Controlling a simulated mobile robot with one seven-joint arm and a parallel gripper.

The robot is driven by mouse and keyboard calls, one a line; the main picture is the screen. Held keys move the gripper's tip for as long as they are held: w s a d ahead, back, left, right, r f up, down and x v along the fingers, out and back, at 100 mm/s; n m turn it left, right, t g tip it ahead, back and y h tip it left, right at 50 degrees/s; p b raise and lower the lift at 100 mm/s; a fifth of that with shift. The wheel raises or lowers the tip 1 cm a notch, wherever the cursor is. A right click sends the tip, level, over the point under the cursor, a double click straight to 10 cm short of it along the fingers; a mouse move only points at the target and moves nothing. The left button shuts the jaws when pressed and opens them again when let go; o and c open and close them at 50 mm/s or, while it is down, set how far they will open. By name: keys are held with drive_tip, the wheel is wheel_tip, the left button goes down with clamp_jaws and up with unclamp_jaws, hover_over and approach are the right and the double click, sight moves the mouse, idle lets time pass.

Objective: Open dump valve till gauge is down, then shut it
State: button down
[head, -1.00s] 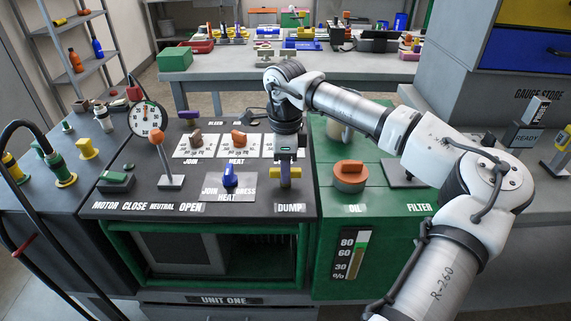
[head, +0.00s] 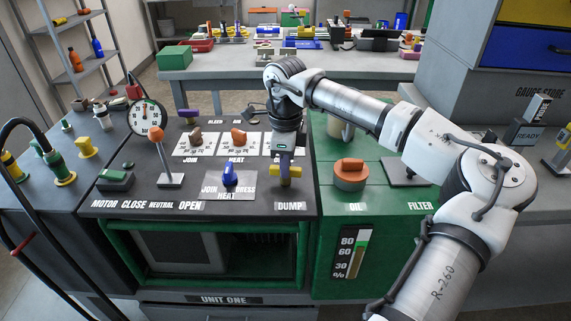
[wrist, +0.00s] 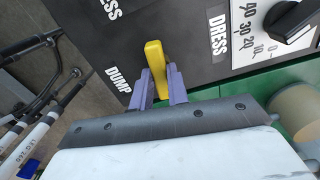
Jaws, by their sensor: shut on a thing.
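The yellow dump valve handle (head: 292,171) stands at the front right of the dark control panel, just behind the DUMP label (head: 290,207). My gripper (head: 285,165) reaches down from above and is shut on this handle. In the wrist view the purple fingers (wrist: 161,88) sit on either side of the yellow handle (wrist: 154,60), whose upper part sticks out beyond them. The valve's base is mostly hidden by the fingers. The round white gauge (head: 147,117) stands at the panel's back left; a red needle shows near its upper middle, too small to read exactly.
An orange-knobbed lever (head: 157,134) and a blue selector (head: 229,175) stand left of the valve on the panel. The orange oil cap (head: 351,172) is close on the right, on the green unit. Black hoses (head: 20,130) hang at far left.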

drive_tip(key=m+b, duration=0.1)
drive_tip(key=m, duration=0.3)
drive_tip(key=shift+f, duration=0.1)
drive_tip(key=m+b, duration=0.1)
drive_tip(key=m, duration=0.3)
drive_tip(key=m+b, duration=0.1)
drive_tip(key=m, duration=0.2)
drive_tip(key=shift+m, duration=0.3)
drive_tip(key=shift+m+b, duration=0.6)
drive_tip(key=shift+m, duration=1.1)
